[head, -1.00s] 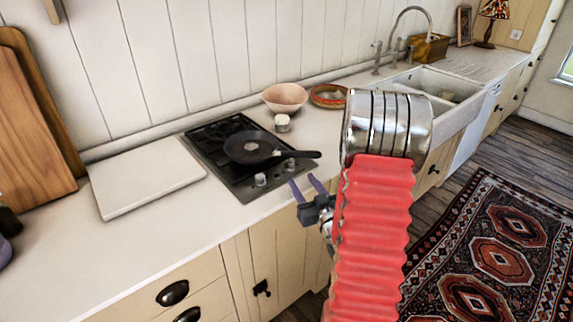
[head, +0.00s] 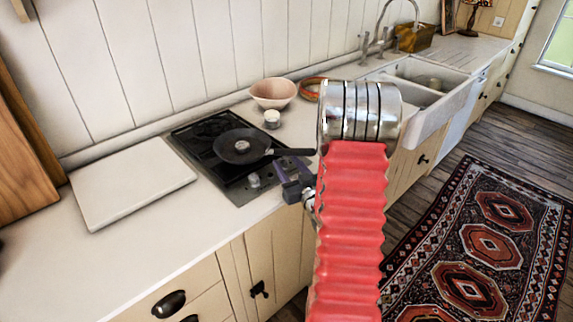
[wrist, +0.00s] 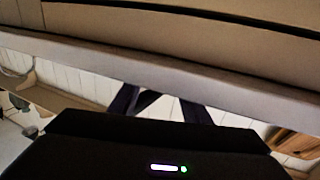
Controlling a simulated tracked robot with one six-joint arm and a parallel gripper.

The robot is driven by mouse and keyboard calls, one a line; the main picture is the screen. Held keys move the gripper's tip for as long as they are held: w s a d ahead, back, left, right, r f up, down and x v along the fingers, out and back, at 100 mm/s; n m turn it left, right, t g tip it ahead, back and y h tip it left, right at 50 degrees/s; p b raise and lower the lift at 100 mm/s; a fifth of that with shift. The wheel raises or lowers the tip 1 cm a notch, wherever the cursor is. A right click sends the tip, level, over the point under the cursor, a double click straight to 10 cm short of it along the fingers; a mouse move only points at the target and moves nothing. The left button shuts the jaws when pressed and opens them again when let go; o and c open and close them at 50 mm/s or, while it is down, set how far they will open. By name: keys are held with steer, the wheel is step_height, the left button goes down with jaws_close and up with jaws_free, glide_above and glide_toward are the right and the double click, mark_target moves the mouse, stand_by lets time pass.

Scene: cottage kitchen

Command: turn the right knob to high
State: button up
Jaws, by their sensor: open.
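The black hob (head: 205,138) is set into the counter. Its left knob (head: 253,180) shows as a pale grey cap near the front edge. The right knob is not visible; my gripper covers that front right part of the hob. My gripper (head: 288,168) is open, with its purple fingers over or beside the hob's front right corner; I cannot tell whether they touch anything. In the wrist view, the fingers (wrist: 158,103) are apart, and no knob shows between them.
A black frying pan (head: 240,146) sits on the hob, its handle reaching right, just behind my fingers. A small white-topped jar (head: 272,118) and a pink bowl (head: 273,94) stand behind. A white board (head: 132,183) lies to the left. The counter's front is clear.

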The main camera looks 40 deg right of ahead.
steer(key=shift+c, duration=0.5)
steer(key=shift+a, duration=0.1)
steer(key=c, duration=0.9)
steer(key=shift+d, duration=0.2)
steer(key=shift+c, duration=0.2)
steer(key=shift+a, duration=0.1)
